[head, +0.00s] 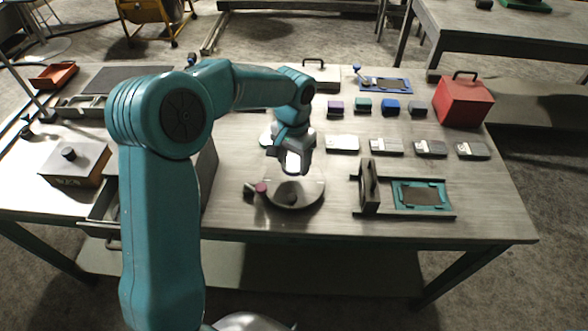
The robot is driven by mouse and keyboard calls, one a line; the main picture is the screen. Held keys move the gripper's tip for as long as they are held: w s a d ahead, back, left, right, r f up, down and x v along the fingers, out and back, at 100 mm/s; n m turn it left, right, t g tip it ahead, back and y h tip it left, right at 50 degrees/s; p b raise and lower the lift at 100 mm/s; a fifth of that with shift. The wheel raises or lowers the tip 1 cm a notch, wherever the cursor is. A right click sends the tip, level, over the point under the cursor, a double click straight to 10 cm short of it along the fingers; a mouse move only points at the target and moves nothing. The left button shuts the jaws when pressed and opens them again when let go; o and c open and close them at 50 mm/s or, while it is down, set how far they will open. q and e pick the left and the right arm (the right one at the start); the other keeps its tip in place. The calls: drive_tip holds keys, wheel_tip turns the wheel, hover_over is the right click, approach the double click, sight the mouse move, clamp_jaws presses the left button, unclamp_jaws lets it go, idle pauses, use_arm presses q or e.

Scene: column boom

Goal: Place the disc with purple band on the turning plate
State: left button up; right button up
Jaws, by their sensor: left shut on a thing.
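The turning plate (312,196) is a pale round plate on the table, right of the middle of my left arm. My left gripper (293,165) hangs just above its back part, pointing down. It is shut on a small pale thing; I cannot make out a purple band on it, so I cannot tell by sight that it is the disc. A small dark mark or part shows on the plate below the gripper. A knob with a purple-pink face (261,188) stands at the plate's left edge. My right gripper is not in view.
A pale round thing (266,138) lies behind the gripper, partly hidden. Several coloured blocks and grey pieces stand at the back right, near a red box (463,101). A teal-framed fixture (424,208) with an upright dark plate is right of the turning plate.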

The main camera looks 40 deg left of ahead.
sight(293, 165)
use_arm(q)
drive_tip(key=f, duration=0.4)
drive_tip(key=shift+s, duration=0.2)
drive_tip(key=shift+w+f, duration=0.1)
drive_tip(key=shift+w, duration=0.05)
drive_tip(key=shift+s+d, duration=0.2)
drive_tip(key=shift+s, duration=0.1)
drive_tip(key=o, duration=1.3)
drive_tip(key=shift+w+a+f, duration=0.1)
drive_tip(key=shift+w+f, duration=0.05)
drive_tip(key=shift+w, duration=0.05)
drive_tip(key=shift+o, duration=0.2)
drive_tip(key=shift+s+r, duration=0.15)
drive_tip(key=shift+r, duration=0.35)
drive_tip(key=r, duration=1.1)
drive_tip(key=shift+w, duration=0.2)
drive_tip(key=shift+s+r, duration=0.15)
drive_tip(key=shift+r, duration=0.2)
drive_tip(key=shift+f, duration=0.1)
drive_tip(key=shift+s, duration=0.1)
